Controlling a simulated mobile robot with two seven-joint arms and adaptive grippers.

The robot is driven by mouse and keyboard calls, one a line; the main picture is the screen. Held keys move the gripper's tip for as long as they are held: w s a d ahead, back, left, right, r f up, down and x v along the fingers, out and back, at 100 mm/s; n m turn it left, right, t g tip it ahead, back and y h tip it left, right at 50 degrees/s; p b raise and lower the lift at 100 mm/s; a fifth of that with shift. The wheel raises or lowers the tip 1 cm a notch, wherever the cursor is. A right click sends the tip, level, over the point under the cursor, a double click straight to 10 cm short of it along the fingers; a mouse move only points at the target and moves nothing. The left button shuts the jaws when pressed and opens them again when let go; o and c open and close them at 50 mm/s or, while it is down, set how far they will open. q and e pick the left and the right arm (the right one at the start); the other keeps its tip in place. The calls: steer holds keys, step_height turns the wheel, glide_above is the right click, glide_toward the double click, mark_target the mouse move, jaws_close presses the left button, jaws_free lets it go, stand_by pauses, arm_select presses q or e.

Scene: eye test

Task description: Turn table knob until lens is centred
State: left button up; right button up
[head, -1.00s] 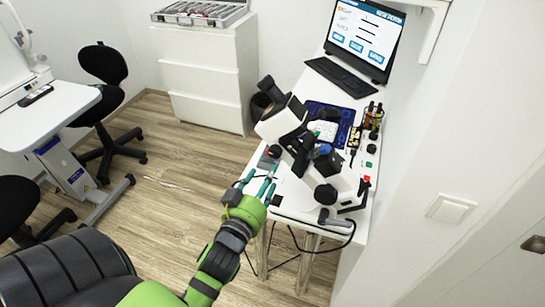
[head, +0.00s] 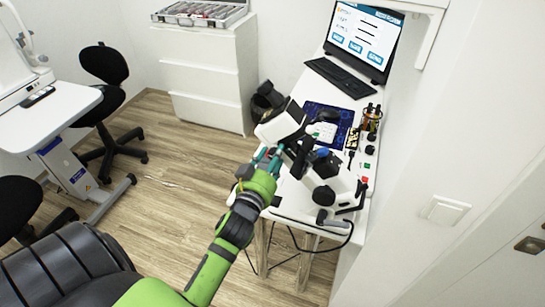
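A white and black eye instrument (head: 282,122) stands on the narrow white table (head: 296,205). It has a dark round knob (head: 324,195) low on its near side. I cannot make out a lens or tell for sure which part is the table knob. My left gripper (head: 269,158), with teal fingers on a green arm, is at the table's left edge, close against the instrument's left side. It covers the small dark box with a red part there. Whether its fingers are closed on anything is hidden. My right gripper is not in view.
A monitor (head: 365,38) and black keyboard (head: 340,77) are at the table's far end. A blue mat (head: 341,118) and small bottles (head: 371,118) lie behind the instrument. A dark cable hangs at the near edge.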

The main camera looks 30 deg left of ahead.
arm_select(q)
jaws_close()
steer(key=shift+m+p, duration=0.55)
steer(key=shift+m, duration=0.55)
steer(key=o, duration=0.6)
jaws_free()
steer(key=shift+c, duration=0.2)
steer(key=v, duration=1.2)
steer(key=shift+a, duration=0.1)
